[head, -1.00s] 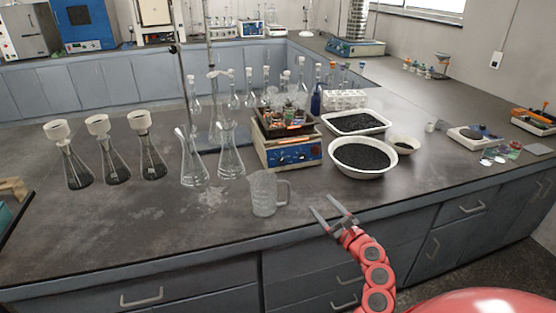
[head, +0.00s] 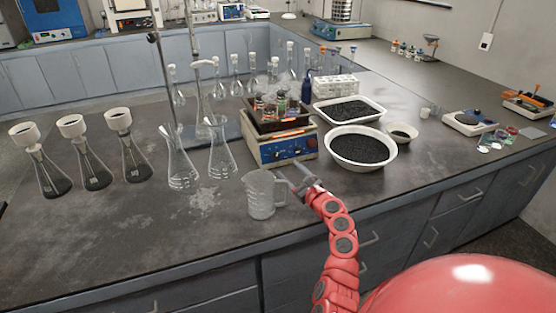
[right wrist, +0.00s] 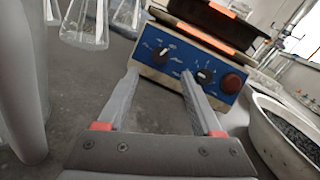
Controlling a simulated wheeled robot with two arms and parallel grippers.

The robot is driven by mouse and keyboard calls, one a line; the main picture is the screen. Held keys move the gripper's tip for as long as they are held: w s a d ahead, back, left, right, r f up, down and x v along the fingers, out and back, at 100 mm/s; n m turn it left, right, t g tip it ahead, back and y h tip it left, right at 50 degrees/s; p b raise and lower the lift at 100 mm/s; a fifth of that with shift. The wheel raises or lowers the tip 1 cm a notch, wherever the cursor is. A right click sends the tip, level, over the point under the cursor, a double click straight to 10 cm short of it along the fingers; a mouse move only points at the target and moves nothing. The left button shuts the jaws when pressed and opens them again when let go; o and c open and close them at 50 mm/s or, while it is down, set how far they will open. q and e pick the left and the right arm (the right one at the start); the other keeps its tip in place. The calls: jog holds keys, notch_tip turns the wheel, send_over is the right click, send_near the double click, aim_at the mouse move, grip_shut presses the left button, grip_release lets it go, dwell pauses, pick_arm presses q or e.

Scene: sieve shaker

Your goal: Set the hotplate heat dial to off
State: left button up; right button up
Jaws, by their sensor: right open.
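The hotplate (head: 256,152) stands on the bench with its blue front panel facing me. In the right wrist view the blue panel (right wrist: 180,63) carries a left black dial (right wrist: 160,55), a right black dial (right wrist: 204,76) and a red round knob (right wrist: 233,83). Which dial is for heat is too small to read. My right gripper (head: 291,174) is open and empty, in front of the panel and beside the glass jug. In the right wrist view its fingertips (right wrist: 160,74) point at the panel, with the left dial between them in the picture; contact does not show. My left gripper is out of view.
The glass jug (head: 260,198) stands close left of my right gripper. Two flasks (head: 181,172) stand left of the hotplate. A white bowl of black grains (head: 360,163) stands to its right. A dark tray of small bottles (head: 262,124) sits on top.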

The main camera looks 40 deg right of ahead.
aim_at(277, 158)
jog(key=w+b, duration=0.1)
jog(key=w, duration=0.5)
jog(key=shift+w+d+b, duration=0.15)
jog(key=shift+w+b, duration=0.2)
jog(key=shift+w, duration=0.05)
jog(key=shift+w+d+r, duration=0.1)
jog(key=shift+w, duration=0.55)
grip_shut()
